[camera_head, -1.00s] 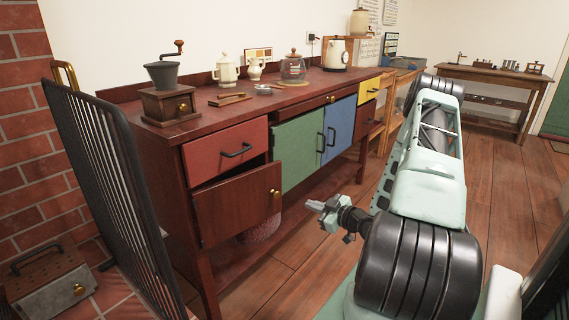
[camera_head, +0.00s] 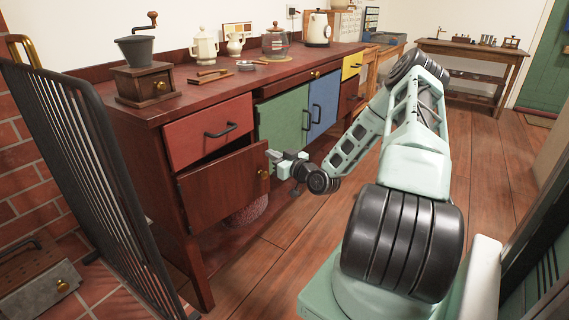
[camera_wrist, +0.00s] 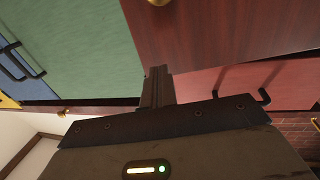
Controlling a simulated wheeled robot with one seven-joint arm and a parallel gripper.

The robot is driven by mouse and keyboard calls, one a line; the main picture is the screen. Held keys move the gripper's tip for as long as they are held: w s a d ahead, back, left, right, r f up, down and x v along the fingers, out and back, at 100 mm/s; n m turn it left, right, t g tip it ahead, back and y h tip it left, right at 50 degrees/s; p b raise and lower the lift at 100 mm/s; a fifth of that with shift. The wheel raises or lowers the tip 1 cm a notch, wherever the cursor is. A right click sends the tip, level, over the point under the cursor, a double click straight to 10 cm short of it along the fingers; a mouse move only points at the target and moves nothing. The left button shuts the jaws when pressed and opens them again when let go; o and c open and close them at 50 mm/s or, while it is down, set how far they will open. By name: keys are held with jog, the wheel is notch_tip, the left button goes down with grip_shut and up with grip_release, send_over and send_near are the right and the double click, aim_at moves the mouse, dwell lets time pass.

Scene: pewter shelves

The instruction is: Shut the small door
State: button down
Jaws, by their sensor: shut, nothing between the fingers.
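The small brown door (camera_head: 225,185) sits below the red drawer (camera_head: 208,132) of the long wooden cabinet. It stands ajar, its free right edge swung outward, with a brass knob (camera_head: 263,173) near that edge. My gripper (camera_head: 272,158) is shut and empty, at the upper free corner of the door beside the knob. In the wrist view the shut fingers (camera_wrist: 158,85) point to the door's edge, with the brown door (camera_wrist: 220,30) right of them and the green door (camera_wrist: 75,45) left. I cannot tell whether they touch the door.
A green door (camera_head: 284,130) and a blue door (camera_head: 322,105) are right of the small door. A black slatted screen (camera_head: 85,165) stands close at the left. A grinder (camera_head: 143,80) and pots stand on the cabinet top. The wooden floor (camera_head: 300,240) in front is open.

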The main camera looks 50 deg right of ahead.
aim_at(255, 145)
jog(key=shift+w+d, duration=0.15)
jog(key=shift+w, duration=0.8)
jog(key=w, duration=0.2)
jog(key=w+n+y+b, duration=0.1)
jog(key=w, duration=0.1)
jog(key=w+y, duration=0.1)
jog(key=w, duration=0.1)
jog(key=shift+w+d+f+b, duration=0.1)
jog(key=shift+w+d+b, duration=0.15)
jog(key=shift+d+b, duration=0.1)
jog(key=shift+w+r, duration=0.2)
jog(key=shift+w+r, duration=0.1)
